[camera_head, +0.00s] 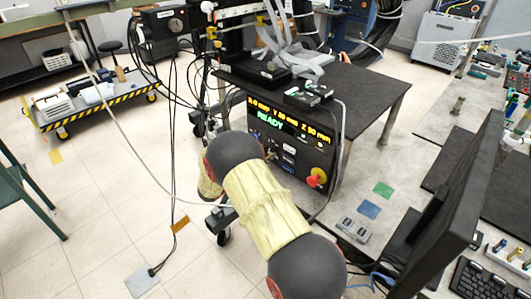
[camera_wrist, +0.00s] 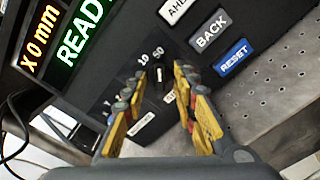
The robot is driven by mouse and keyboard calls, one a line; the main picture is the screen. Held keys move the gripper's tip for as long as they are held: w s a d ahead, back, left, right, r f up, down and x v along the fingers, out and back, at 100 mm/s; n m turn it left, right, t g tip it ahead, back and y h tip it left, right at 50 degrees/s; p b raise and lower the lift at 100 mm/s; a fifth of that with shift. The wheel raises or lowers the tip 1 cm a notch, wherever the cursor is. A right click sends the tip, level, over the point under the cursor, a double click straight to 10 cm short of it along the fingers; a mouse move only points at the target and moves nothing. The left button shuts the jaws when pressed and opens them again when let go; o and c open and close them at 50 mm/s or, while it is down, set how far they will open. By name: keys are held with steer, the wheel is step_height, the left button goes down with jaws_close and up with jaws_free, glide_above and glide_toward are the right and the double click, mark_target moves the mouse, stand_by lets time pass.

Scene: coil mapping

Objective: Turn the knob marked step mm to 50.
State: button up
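The dark knob (camera_wrist: 160,76) sits on the black control panel (camera_wrist: 100,82) in the wrist view, with a pale pointer line on its face. The marks 10 and 50 (camera_wrist: 151,55) are printed just above it. The line points roughly up towards them; I cannot tell exactly which mark it meets. A label below the knob is partly hidden by my finger. My gripper (camera_wrist: 160,84) is open, with one yellow-padded finger on each side of the knob. Contact is not clear.
The display (camera_wrist: 83,32) reads X 0 mm and the start of READY. AHEAD, BACK (camera_wrist: 211,31) and blue RESET (camera_wrist: 233,57) buttons lie right of the knob. A red stop button (camera_head: 317,178) is at the panel's right. A monitor (camera_head: 450,205) stands at the right.

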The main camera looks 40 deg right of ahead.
steer(key=a, duration=1.1)
steer(key=shift+s+a, duration=0.3)
steer(key=shift+s, duration=0.15)
